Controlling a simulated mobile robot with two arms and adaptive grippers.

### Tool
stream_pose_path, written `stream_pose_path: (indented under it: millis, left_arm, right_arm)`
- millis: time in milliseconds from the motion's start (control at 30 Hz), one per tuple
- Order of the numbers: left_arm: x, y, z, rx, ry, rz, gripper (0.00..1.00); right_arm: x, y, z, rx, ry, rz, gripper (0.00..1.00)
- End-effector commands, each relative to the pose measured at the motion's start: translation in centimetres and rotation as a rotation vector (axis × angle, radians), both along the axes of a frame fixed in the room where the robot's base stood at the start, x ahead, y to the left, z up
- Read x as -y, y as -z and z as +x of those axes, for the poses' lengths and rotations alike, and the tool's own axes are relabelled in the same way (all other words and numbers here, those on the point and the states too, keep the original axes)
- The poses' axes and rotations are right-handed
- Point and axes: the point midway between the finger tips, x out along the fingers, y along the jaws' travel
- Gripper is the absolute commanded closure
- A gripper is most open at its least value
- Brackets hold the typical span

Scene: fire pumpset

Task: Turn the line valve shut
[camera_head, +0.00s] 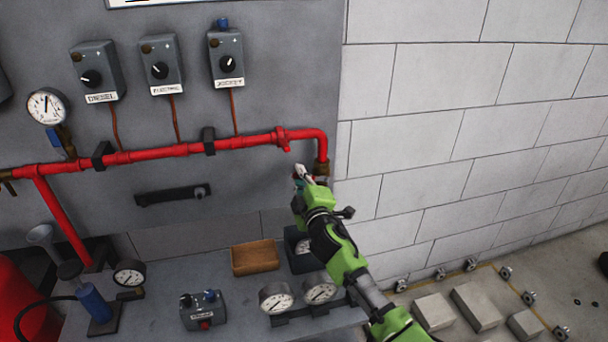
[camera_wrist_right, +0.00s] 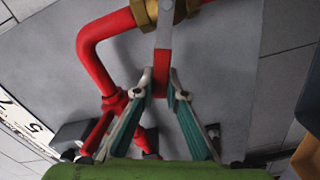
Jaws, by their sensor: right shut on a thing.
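The line valve is a brass body (camera_head: 321,169) on the red pipe, just below the pipe's right-hand bend. In the right wrist view, the brass body (camera_wrist_right: 165,10) shows at the top. A grey lever with a red grip (camera_wrist_right: 161,72) comes down from it, roughly across the pipe's run there. My right gripper (camera_head: 301,176) is at the lever, left of the brass body. In the wrist view, the teal fingers of this gripper (camera_wrist_right: 161,84) are shut on the red grip, one on each side. In the head view, the gripper hides part of the lever. My left gripper is not in view.
The red pipe (camera_head: 180,151) runs along the grey panel, under several control boxes. A dark bar (camera_head: 172,195) sits below it. A wooden tray (camera_head: 255,258), two gauges (camera_head: 277,298) and a small control box (camera_head: 203,310) are on the bench below. Concrete blocks (camera_head: 476,306) lie on the floor.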

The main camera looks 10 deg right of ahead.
Motion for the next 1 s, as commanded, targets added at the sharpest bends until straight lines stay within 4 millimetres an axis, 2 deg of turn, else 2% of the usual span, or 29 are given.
stream_pose_path:
  millis: [33, 433, 1000]
  left_arm:
    - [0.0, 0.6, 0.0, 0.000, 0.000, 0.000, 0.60]
    - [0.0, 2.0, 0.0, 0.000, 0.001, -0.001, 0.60]
    - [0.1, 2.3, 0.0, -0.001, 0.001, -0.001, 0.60]
  right_arm:
    - [-0.2, 0.8, 0.0, 0.000, -0.002, -0.042, 1.00]
    - [-0.6, 2.9, 0.0, 0.009, -0.001, -0.313, 1.00]
    - [-0.6, 3.6, -0.1, 0.011, 0.000, -0.408, 1.00]
